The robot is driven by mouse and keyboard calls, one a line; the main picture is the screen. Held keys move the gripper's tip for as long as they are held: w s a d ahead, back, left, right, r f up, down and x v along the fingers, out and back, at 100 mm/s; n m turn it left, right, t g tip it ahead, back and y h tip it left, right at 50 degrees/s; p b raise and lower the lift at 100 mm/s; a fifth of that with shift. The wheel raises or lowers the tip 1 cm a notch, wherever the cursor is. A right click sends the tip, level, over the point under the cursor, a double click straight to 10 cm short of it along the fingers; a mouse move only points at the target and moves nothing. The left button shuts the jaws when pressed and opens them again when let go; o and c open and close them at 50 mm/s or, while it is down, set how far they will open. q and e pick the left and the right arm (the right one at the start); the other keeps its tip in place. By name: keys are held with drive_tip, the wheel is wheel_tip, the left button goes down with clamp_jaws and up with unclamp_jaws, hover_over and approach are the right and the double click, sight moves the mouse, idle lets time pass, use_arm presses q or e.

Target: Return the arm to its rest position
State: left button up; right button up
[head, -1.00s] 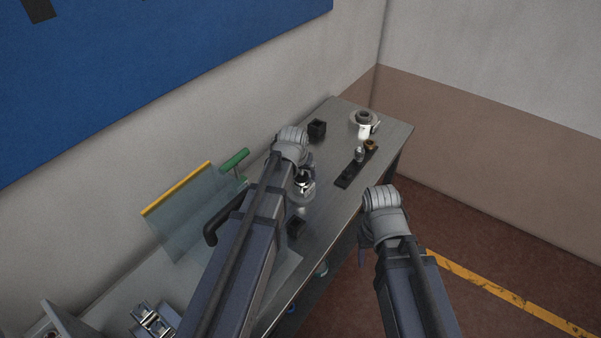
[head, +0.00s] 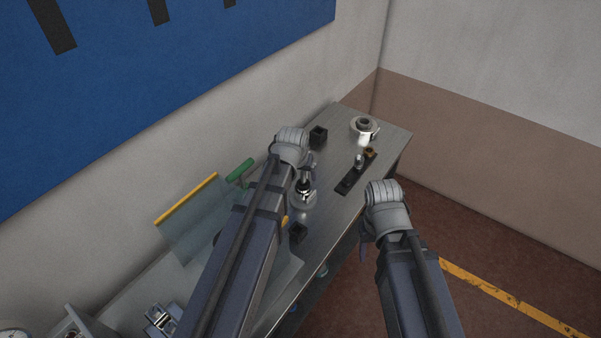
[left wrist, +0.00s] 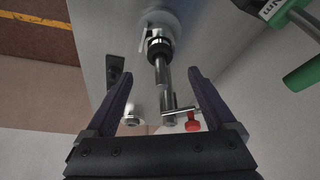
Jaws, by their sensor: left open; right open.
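My left arm reaches over the bench in the head view. My left gripper (head: 309,168) is above a small metal device with a dark top (head: 304,186), partly hiding it. In the left wrist view, my left gripper (left wrist: 162,76) is open. A metal post with a dark collar (left wrist: 162,70) shows between and beyond its fingers, with a red-knobbed lever (left wrist: 191,122) near the right finger. I cannot tell whether the fingers touch anything; nothing looks gripped. My right gripper (head: 365,248) hangs over the floor, right of the bench edge, empty; its fingers are mostly hidden.
The bench (head: 384,140) carries a black box (head: 318,137), a white roll (head: 362,126), a dark strip (head: 349,181) with small parts, and another black block (head: 298,232). Floor at right is clear.

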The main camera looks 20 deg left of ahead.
idle(0.3)
use_arm(q)
drive_tip(key=s+d+f+m+g+b, duration=0.2)
drive_tip(key=s+d, duration=0.4)
drive_tip(key=s, duration=0.4)
drive_tip(key=s+d+f+m+g+y+b, duration=0.1)
drive_tip(key=s+d+f+m+g+b, duration=0.1)
drive_tip(key=s+d, duration=0.5)
drive_tip(key=s+f+g+b, duration=0.1)
drive_tip(key=s+f, duration=0.1)
drive_tip(key=s, duration=0.1)
drive_tip(key=shift+f, duration=0.25)
